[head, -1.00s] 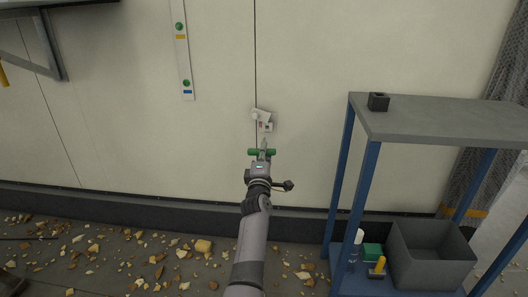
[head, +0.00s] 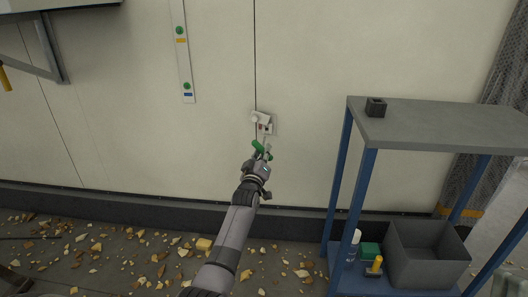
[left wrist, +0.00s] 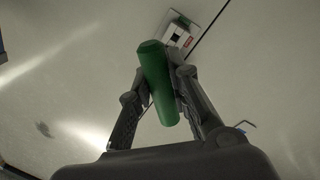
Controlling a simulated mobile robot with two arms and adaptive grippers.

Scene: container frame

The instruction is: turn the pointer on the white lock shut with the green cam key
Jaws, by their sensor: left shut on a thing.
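The white lock (head: 271,123) is mounted on the pale wall at the seam, with a tilted white piece and a small red mark on its face. Which part is the pointer is too small to tell. My left gripper (head: 262,152) is just below the lock, shut on the green handle of the cam key (head: 257,146). The handle is slanted, its left end higher. In the left wrist view the green cam key (left wrist: 160,85) lies between the fingers, with the lock (left wrist: 178,36) beyond it. Whether the key's tip touches the lock is unclear. My right gripper is out of view.
A blue-legged shelf (head: 440,122) stands at right, with a small dark block (head: 375,107) on top and a grey bin (head: 428,258) below. A strip with two green knobs (head: 184,60) is on the wall. Rubble (head: 110,262) covers the floor.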

